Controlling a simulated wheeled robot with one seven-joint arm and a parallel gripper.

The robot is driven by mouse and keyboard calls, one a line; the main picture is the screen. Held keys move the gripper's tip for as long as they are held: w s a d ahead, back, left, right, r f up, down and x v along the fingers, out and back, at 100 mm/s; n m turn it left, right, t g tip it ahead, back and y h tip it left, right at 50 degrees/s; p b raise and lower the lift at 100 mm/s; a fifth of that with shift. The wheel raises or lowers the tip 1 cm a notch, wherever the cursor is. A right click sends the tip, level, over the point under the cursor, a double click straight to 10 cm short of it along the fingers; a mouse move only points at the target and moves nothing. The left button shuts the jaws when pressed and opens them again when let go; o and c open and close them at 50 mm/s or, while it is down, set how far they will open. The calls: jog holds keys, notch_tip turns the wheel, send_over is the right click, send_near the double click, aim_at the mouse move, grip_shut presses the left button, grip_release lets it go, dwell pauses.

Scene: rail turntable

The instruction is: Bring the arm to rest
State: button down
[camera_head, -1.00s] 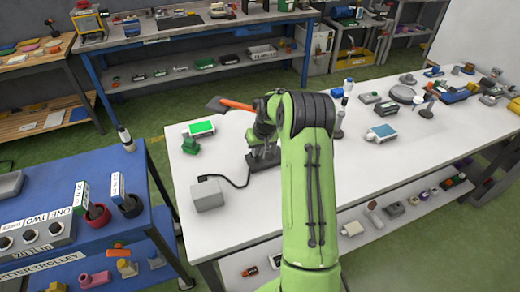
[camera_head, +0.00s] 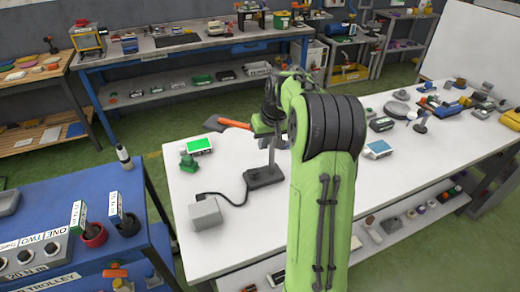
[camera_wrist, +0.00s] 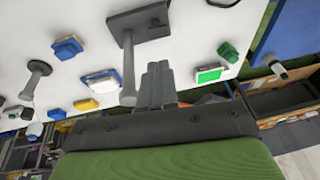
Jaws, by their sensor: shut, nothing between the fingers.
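My gripper (camera_wrist: 157,72) is shut and empty in the wrist view, its two fingers together above the white table. In the head view my green arm rises from the lower right, and its folded elbow hides much of the gripper and part of the table. A dark stand (camera_head: 265,176) with a flat base and upright post is on the table just below the arm's end. In the wrist view the stand's base (camera_wrist: 138,20) lies beyond the fingers, and its post runs just left of them. I cannot tell whether they touch.
The white table (camera_head: 235,255) holds a grey box (camera_head: 205,214) with a cable, a green-screened device (camera_head: 199,146) and a small green item (camera_head: 188,163). A blue trolley (camera_head: 60,195) stands at left. A workbench (camera_head: 190,40) is behind. The table's front left is fairly clear.

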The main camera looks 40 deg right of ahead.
jog(key=shift+r, duration=0.1)
dwell(0.4)
jog(key=s+a+r+n, duration=0.1)
jog(key=s+a+r, duration=0.2)
jog(key=a, duration=0.3)
jog(key=s+a+r+h, duration=0.1)
jog(key=s+a+r, duration=0.2)
jog(key=s+a, duration=0.15)
jog(key=s+a+r+n, duration=0.1)
jog(key=s+a+r, duration=0.2)
jog(key=a, duration=0.3)
jog(key=s+a+f+t, duration=0.1)
jog(key=s+a, duration=0.2)
jog(key=s, duration=0.4)
jog(key=s+a+f+n+t, duration=0.1)
jog(key=s+a, duration=0.3)
jog(key=s, duration=0.4)
jog(key=shift+s+y, duration=0.15)
jog(key=shift+y, duration=0.25)
jog(key=shift+a, duration=0.1)
